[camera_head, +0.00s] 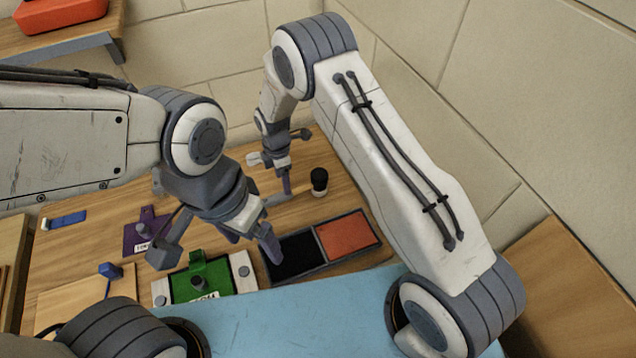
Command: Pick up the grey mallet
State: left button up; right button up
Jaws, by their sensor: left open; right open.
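A light wooden stick (300,192), perhaps the mallet's handle, lies near the back of the wooden table. My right gripper (277,174) is open, pointing down just behind and above the stick; contact cannot be told. My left gripper (250,242) is open and empty in front of the stick, between the green plate and the black tray compartment.
A tray (318,262) with black and orange compartments lies right of centre. A green plate (229,278), a purple piece (150,221) and a blue stamp (110,270) lie left. A black-capped jar (319,181) stands at the back. A light blue surface (290,318) is in front.

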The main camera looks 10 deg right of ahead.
aim_at(282, 194)
notch_tip(282, 194, down, 3)
jog(key=shift+s+f+p, duration=0.1)
jog(key=shift+p, duration=0.25)
jog(key=shift+s+a+f+p, duration=0.1)
jog(key=shift+f+p, duration=0.3)
jog(key=shift+f, duration=0.1)
jog(key=f, duration=0.1)
jog(key=f+p, duration=0.1)
jog(key=f, duration=0.1)
jog(key=shift+s+a+f, duration=0.1)
jog(key=shift+a+f, duration=0.1)
jog(key=shift+a, duration=0.05)
jog(key=shift+f+p, duration=0.3)
jog(key=shift+f, duration=0.2)
grip_shut()
